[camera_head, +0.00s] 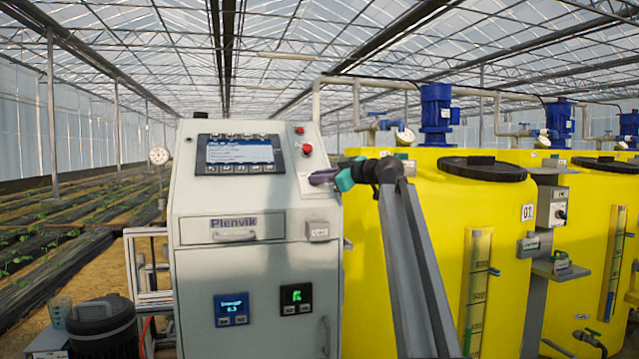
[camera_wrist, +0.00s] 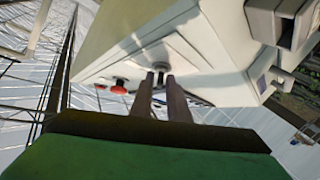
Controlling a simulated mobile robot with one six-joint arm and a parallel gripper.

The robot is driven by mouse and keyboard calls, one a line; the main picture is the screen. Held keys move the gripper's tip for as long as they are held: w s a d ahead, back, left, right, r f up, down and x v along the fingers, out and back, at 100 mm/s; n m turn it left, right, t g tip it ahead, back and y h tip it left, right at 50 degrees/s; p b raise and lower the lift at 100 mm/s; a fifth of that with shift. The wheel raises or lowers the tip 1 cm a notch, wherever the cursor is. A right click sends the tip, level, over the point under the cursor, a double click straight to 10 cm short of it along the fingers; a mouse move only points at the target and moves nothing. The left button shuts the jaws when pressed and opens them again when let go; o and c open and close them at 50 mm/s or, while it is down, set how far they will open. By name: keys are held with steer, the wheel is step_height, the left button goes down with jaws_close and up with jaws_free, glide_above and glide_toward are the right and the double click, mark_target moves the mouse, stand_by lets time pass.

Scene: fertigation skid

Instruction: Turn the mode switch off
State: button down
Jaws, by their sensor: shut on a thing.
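The grey-white control cabinet (camera_head: 232,260) stands at the centre left of the head view. My gripper (camera_head: 322,177), with purple fingers and a teal body, reaches in from the right to the cabinet's sloped upper panel. In the wrist view my gripper (camera_wrist: 161,80) has its two fingers on either side of a small dark knob, the mode switch (camera_wrist: 159,77). The fingers are shut on it. In the head view the fingers hide the switch, and its setting cannot be read.
A red button (camera_head: 307,149) sits just above my gripper on the panel, left of the fingers in the wrist view (camera_wrist: 119,90). A screen (camera_head: 240,154) is further left. Yellow tanks (camera_head: 430,240) stand close on the right. A black canister (camera_head: 102,330) is at lower left.

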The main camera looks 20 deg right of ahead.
steer(key=shift+n+g+y, duration=0.3)
steer(key=shift+n+g, duration=0.1)
steer(key=shift+n, duration=0.2)
steer(key=c, duration=1.9)
jaws_free()
steer(key=shift+d, duration=0.1)
steer(key=p+v, duration=0.1)
steer(key=v, duration=1.2)
steer(key=shift+s, duration=0.35)
steer(key=shift+s+d, duration=0.1)
